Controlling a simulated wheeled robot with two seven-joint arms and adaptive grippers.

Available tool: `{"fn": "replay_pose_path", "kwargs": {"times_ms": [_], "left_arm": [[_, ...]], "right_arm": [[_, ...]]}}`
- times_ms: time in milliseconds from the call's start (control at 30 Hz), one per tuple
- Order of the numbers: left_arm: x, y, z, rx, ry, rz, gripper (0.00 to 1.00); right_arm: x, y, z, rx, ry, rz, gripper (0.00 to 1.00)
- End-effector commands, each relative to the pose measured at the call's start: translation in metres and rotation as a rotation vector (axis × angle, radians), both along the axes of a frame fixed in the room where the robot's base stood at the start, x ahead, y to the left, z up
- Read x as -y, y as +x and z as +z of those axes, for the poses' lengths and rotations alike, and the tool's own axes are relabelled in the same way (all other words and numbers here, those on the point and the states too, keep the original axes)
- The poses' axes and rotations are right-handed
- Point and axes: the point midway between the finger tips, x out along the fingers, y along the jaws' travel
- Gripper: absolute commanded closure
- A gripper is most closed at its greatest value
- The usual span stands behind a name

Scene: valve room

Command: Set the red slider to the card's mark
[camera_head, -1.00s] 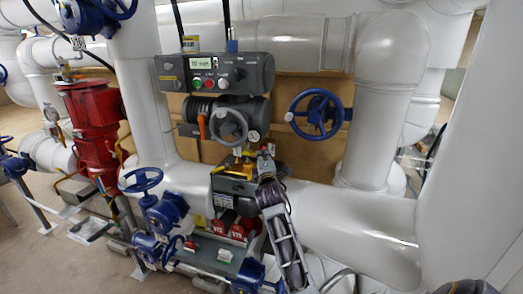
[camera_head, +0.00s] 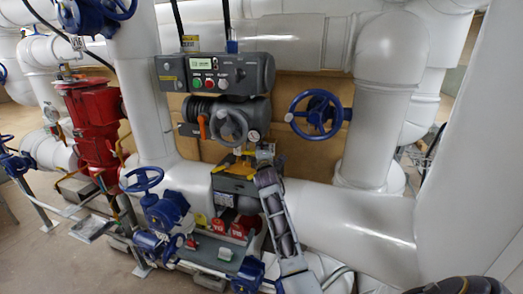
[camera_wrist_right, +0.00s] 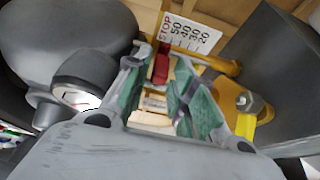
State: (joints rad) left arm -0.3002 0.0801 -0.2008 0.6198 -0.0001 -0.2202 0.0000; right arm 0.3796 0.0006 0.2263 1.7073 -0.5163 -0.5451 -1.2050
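The red slider (camera_wrist_right: 161,66) shows in the right wrist view, below the STOP end of a white card (camera_wrist_right: 188,33) marked 50, 40, 30, 20. My right gripper (camera_wrist_right: 160,72) has green-padded fingers standing apart, one on each side of the slider. A narrow gap seems to remain; contact is hard to tell. In the head view my right gripper (camera_head: 262,156) is at the yellow bracket under the grey valve actuator, and the slider cannot be made out there. Which mark is called for cannot be read. My left gripper is not in view.
A grey control box (camera_head: 215,72) with a display is above the grey actuator (camera_head: 228,118). A yellow bracket (camera_wrist_right: 232,95) with a bolt is close beside the right finger. A blue handwheel (camera_head: 315,114) and white pipes (camera_head: 350,217) surround the arm.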

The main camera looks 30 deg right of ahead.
Motion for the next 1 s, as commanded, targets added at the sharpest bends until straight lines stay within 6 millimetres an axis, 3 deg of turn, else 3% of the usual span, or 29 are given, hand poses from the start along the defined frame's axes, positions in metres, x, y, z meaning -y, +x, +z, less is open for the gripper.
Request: {"fn": "replay_pose_path", "kwargs": {"times_ms": [367, 600, 1000], "left_arm": [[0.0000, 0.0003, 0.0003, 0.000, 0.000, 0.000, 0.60], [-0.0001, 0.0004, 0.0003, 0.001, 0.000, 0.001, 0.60], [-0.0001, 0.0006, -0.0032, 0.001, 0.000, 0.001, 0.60]], "right_arm": [[0.0014, 0.0023, -0.0004, 0.000, 0.000, 0.000, 0.75], [0.0014, 0.0022, -0.0005, -0.001, 0.000, 0.000, 1.00], [0.0015, 0.0022, -0.0082, -0.002, 0.001, -0.001, 1.00]]}}
